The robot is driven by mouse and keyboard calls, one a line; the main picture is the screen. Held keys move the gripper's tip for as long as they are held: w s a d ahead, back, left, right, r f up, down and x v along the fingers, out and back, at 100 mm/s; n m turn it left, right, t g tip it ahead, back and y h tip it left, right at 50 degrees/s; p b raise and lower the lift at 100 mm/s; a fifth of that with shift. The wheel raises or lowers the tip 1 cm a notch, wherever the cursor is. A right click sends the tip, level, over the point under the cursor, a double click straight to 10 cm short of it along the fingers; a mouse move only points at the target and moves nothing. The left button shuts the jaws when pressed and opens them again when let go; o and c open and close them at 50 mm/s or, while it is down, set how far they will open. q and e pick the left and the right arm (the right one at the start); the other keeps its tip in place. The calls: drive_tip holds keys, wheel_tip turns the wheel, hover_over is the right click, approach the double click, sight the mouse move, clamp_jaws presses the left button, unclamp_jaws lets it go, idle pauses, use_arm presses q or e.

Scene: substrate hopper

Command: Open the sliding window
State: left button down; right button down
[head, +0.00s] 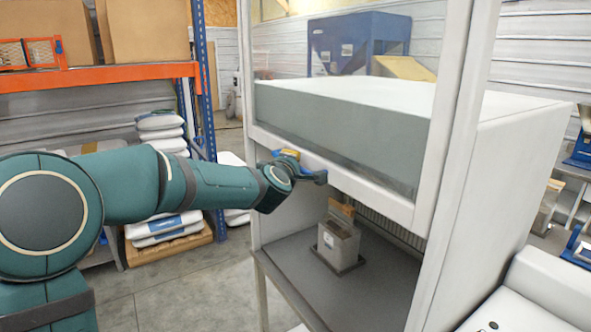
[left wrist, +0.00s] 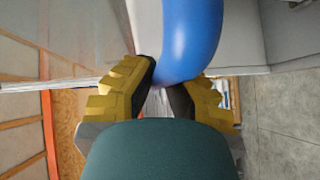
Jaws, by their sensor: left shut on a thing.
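The sliding window (head: 350,177) is a clear pane in a white frame on the front of a white cabinet. Its bottom rail stands above an open gap into the cabinet. A blue handle (head: 314,177) sits on the rail's left part. In the left wrist view the smooth blue handle (left wrist: 190,38) lies between the yellow fingers with black pads. My left gripper (head: 292,160) is shut on the handle; it also shows in the left wrist view (left wrist: 166,88). In the head view the arm partly hides the fingers. My right gripper is not in view.
Inside the cabinet, a small grey container (head: 339,243) stands on the dark floor below the window. An orange shelf rack (head: 110,76) with a blue post and stacked white sacks (head: 162,135) stand at the left. A blue machine (head: 362,38) shows through the glass.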

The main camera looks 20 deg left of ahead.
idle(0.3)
use_arm(q)
drive_tip(key=c, duration=1.1)
unclamp_jaws()
drive_tip(key=shift+o, duration=0.8)
drive_tip(key=shift+w, duration=0.15)
drive_tip(key=s+d+r, duration=0.1)
drive_tip(key=s, duration=1.1)
drive_tip(key=shift+d+r, duration=0.3)
